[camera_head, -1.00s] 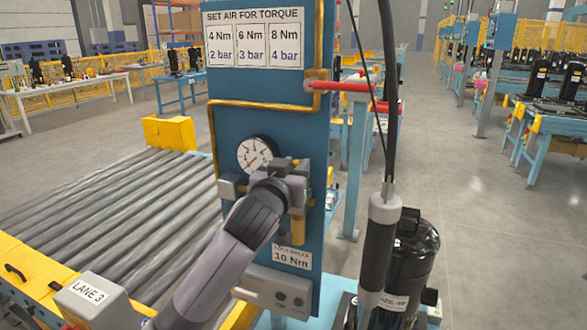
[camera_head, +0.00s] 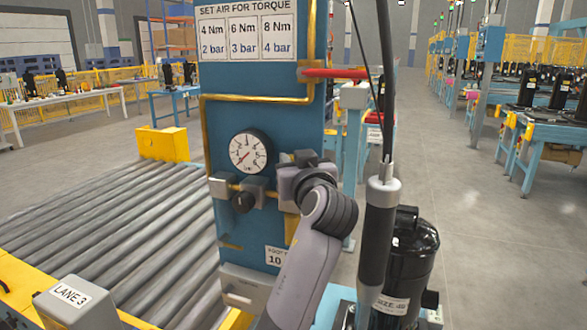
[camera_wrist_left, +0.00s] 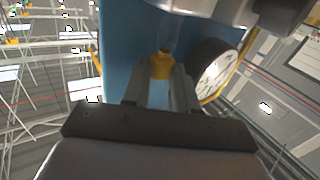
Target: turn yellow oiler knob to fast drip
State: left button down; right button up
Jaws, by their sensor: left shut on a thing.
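The yellow oiler knob (camera_wrist_left: 160,66) shows in the left wrist view, between the two fingers of my left gripper (camera_wrist_left: 157,84). The gripper is shut on it. In the head view my left gripper (camera_head: 300,160) is at the right part of the blue panel (camera_head: 225,110), and it hides the knob. The rest of the oiler is mostly covered by my wrist. My right gripper is not in view.
The round white pressure gauge (camera_head: 248,151) and a black regulator knob (camera_head: 243,202) sit left of my gripper. A red pipe handle (camera_head: 335,73) juts out at upper right. A hanging black tool (camera_head: 378,225) stands close to the right of my arm.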

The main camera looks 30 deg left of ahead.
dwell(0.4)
pick_arm(q)
jog(key=c, duration=1.2)
grip_release()
jog(key=shift+o, duration=0.2)
jog(key=shift+d, duration=0.1)
